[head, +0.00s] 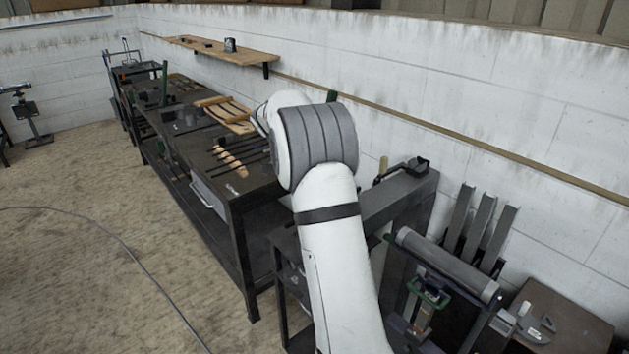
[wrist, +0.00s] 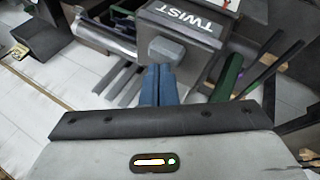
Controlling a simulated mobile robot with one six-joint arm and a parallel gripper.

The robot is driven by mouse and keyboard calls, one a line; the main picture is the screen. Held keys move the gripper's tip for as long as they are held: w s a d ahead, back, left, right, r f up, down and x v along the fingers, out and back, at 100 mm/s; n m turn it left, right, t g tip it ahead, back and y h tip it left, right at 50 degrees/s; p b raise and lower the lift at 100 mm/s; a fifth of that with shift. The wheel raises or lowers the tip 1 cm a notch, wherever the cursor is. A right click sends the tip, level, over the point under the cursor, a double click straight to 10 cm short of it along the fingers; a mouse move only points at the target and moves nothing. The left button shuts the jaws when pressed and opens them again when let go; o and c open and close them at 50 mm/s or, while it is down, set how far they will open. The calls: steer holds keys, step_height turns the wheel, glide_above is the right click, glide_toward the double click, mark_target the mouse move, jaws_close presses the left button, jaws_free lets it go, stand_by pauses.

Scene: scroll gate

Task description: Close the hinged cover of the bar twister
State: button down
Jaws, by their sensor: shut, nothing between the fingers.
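In the wrist view a dark box-like piece marked TWIST (wrist: 188,24), with pale edges, fills the top middle. It looks like the bar twister or its cover; I cannot tell the hinge or how far the cover stands open. A grey block (wrist: 166,50) sticks out from its near face. My gripper (wrist: 158,72) has blue fingers, shut and empty, pointing at this block. The tips overlap its lower edge in the picture; I cannot tell whether they touch. In the head view my white arm hides the gripper, and I cannot make out the TWIST marking there.
A grey roller on a green-and-dark frame (head: 445,264) stands at right in the head view. Upright grey channels (head: 480,226) lean by the wall. A long workbench (head: 232,187) with tools runs along the left. A green bar (wrist: 228,78) lies right of my fingers. Open floor lies left.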

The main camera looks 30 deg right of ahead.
steer(key=shift+w+a+f+b, duration=0.2)
steer(key=shift+a+f+b, duration=0.1)
steer(key=shift+f, duration=0.15)
